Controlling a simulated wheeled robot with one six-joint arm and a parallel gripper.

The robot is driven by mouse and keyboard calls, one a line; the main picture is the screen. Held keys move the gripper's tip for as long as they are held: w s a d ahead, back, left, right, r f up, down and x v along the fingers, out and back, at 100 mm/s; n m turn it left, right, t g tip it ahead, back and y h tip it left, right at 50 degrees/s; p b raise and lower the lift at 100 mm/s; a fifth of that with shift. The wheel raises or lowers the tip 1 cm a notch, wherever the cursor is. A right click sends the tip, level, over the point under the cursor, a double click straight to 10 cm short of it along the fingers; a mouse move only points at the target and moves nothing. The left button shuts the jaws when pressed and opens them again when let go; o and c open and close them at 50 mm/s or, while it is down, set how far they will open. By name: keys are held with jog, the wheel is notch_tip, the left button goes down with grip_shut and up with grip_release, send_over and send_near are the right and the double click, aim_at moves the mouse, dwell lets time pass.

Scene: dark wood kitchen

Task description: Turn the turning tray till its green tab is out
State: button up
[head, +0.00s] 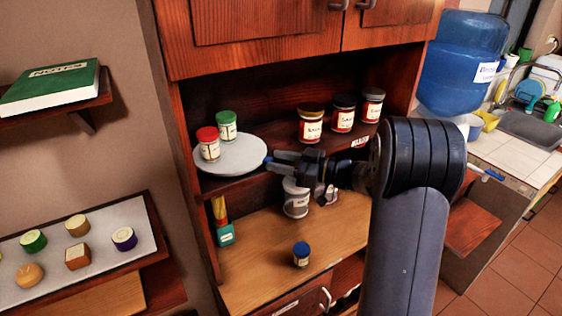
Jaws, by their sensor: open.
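The turning tray is a pale round disc (245,160) on the cabinet's middle shelf, at its left end. A jar with a red lid (208,145) and a jar with a green lid (226,127) stand on its left part. I cannot make out a green tab on the part of the rim that shows. My gripper (270,161) is open, with its fingers pointing left, at the right edge of the tray. I cannot tell whether the fingertips touch the rim.
Several jars (311,126) stand on the same shelf to the right, behind my arm. Below are a white canister (296,203), a blue-lidded jar (301,256) and a teal box (225,236) on the wooden counter. The cabinet's left side panel (184,165) is close beside the tray.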

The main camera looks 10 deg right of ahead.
jog(key=b+v, duration=0.3)
jog(key=v, duration=0.8)
jog(key=shift+w, duration=0.1)
jog(key=shift+c, duration=0.5)
